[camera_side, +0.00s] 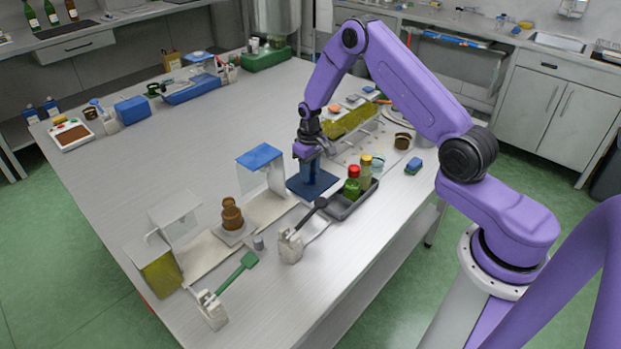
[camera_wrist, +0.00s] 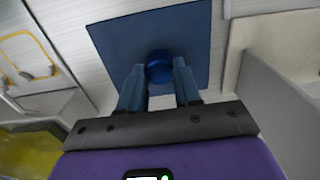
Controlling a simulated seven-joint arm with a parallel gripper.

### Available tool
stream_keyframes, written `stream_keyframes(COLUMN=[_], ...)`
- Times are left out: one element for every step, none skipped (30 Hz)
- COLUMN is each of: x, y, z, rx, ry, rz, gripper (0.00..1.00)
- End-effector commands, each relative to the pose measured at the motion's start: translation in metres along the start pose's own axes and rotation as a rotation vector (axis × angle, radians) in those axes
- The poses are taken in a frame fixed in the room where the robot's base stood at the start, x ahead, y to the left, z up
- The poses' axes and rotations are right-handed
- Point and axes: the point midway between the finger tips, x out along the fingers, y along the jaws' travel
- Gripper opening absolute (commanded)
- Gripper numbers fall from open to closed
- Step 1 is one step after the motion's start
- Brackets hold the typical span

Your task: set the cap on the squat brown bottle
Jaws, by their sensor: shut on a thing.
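The squat brown bottle (camera_side: 231,214) stands upright on a pale square pad at the left, its stepped top bare. My gripper (camera_side: 309,181) is well to the right of it, low over a dark blue mat (camera_side: 294,183). In the wrist view the fingers (camera_wrist: 159,75) are shut on a round blue cap (camera_wrist: 160,64), with the mat (camera_wrist: 110,45) behind it. Whether the cap touches the mat I cannot tell. In the side view the cap does not show clearly.
A blue-topped stand (camera_side: 260,157) rises between the bottle and my gripper. A dark tray (camera_side: 345,211) with small bottles is right of the mat. White holders with a black spoon (camera_side: 310,213) and a green spatula (camera_side: 240,269) stand in front.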

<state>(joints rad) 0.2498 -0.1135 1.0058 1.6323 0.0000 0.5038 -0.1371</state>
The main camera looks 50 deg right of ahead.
Motion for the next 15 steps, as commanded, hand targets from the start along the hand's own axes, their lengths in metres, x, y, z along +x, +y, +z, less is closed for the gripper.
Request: stream_keyframes(x=[-0.003, -0.005, -0.009, -0.012, -0.014, -0.018, -0.021, -0.023, -0.026, -0.029, -0.032, -0.035, -0.037, -0.04, -0.044], y=[0.0, 0.0, 0.0, 0.0, 0.0, 0.0, 0.0, 0.0, 0.0, 0.0, 0.0, 0.0, 0.0, 0.0, 0.0], z=[0.0, 0.0, -0.001, -0.001, -0.001, -0.001, 0.0, 0.0, 0.0, 0.0, -0.001, -0.001, -0.001, 0.0, -0.001], rx=[0.0, 0.0, 0.0, 0.0, 0.0, 0.0, 0.0, 0.0, 0.0, 0.0, 0.0, 0.0, 0.0, 0.0, 0.0], ry=[0.001, 0.001, 0.002, 0.003, 0.002, 0.002, 0.002, 0.002, 0.001, 0.002, 0.003, 0.003, 0.002, 0.002, 0.002], rz=[0.0, 0.0, 0.0, 0.0, 0.0, 0.0, 0.0, 0.0, 0.0, 0.0, 0.0, 0.0, 0.0, 0.0, 0.0], gripper=[0.13, 0.13, 0.13, 0.13, 0.13, 0.13, 0.13, 0.13, 0.13, 0.13, 0.13, 0.13, 0.13, 0.13, 0.13])
